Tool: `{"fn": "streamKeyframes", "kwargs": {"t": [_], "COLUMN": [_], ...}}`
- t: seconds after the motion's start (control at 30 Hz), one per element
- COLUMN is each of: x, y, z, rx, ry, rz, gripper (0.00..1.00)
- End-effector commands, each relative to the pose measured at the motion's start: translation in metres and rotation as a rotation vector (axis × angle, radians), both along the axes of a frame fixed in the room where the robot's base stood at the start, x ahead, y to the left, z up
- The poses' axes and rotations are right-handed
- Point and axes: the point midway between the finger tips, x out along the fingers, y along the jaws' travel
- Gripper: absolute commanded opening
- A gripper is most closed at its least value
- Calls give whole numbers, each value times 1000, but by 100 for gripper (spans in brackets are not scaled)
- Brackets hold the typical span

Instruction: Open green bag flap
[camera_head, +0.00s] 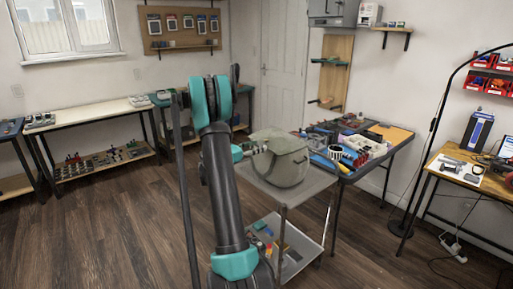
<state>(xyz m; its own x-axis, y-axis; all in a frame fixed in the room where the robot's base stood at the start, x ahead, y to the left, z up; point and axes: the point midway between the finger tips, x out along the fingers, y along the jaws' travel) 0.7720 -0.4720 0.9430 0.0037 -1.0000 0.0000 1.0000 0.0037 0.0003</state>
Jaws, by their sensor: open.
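The green bag (285,168) is a grey-green rounded bag standing on the top of a grey cart. Its flap (274,137) lies over the top and looks closed. My gripper (262,148) is at the bag's left side, close to the flap's edge. It is small here and partly behind my dark and teal arm. It looks open, with nothing visible in it. I cannot tell whether it touches the bag.
The grey cart (318,180) has a lower shelf (290,262) with coloured items. A table crowded with tools and a white bin (368,146) stands close behind the bag on the right. Open wooden floor (120,220) lies to the left.

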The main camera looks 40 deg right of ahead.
Motion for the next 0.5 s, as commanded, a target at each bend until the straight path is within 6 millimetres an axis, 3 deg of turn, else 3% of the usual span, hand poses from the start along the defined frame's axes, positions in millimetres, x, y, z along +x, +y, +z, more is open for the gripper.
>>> {"fn": "streamKeyframes", "kwargs": {"t": [0.2,0.5], "x": [0,0], "y": [0,0], "z": [0,0], "rx": [0,0], "ry": [0,0], "rz": [0,0], "gripper": [57,20]}}
